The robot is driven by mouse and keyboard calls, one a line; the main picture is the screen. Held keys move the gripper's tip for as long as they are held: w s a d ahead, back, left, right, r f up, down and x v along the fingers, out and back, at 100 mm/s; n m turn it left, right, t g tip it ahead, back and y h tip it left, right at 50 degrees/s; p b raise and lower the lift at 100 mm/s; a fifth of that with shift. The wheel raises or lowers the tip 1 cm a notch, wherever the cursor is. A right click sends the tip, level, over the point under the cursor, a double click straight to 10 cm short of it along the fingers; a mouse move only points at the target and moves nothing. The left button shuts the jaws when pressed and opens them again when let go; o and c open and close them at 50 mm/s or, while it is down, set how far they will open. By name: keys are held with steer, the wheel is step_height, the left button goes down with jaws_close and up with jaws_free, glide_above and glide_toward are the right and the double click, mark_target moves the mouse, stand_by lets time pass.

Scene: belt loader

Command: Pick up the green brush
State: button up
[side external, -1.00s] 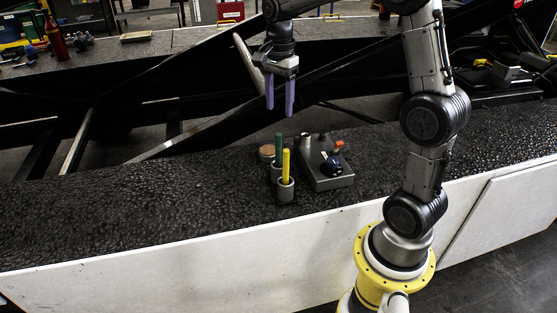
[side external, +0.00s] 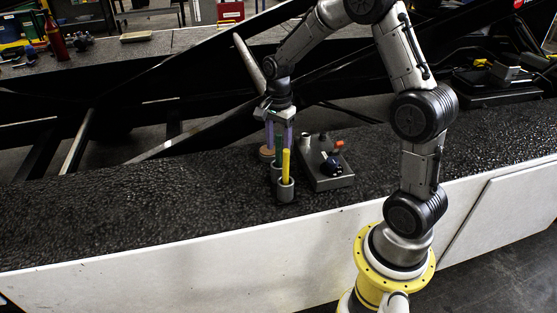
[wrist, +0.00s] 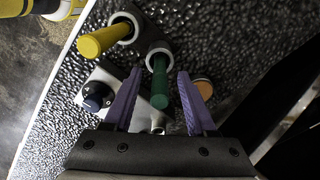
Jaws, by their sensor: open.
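The green brush (side external: 279,146) stands upright in a grey cup (side external: 275,173) on the dark pebbled surface. In the wrist view the green brush (wrist: 160,85) shows as a green handle rising from a white-rimmed cup (wrist: 158,54). My gripper (side external: 280,146), with purple fingers, is open and pointing down at the green handle. In the wrist view my gripper (wrist: 158,90) has one finger on each side of the handle, with a gap to each. The brush's lower end is hidden in the cup.
A yellow handle (side external: 286,166) stands in a second cup (side external: 286,191) just in front. A grey box with a dark knob (side external: 332,167) sits close to the right. A round tan-topped item (side external: 266,153) is just behind left. The surface at the left is clear.

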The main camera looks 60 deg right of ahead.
steer(key=shift+f, duration=0.5)
jaws_close()
steer(key=shift+r, duration=0.1)
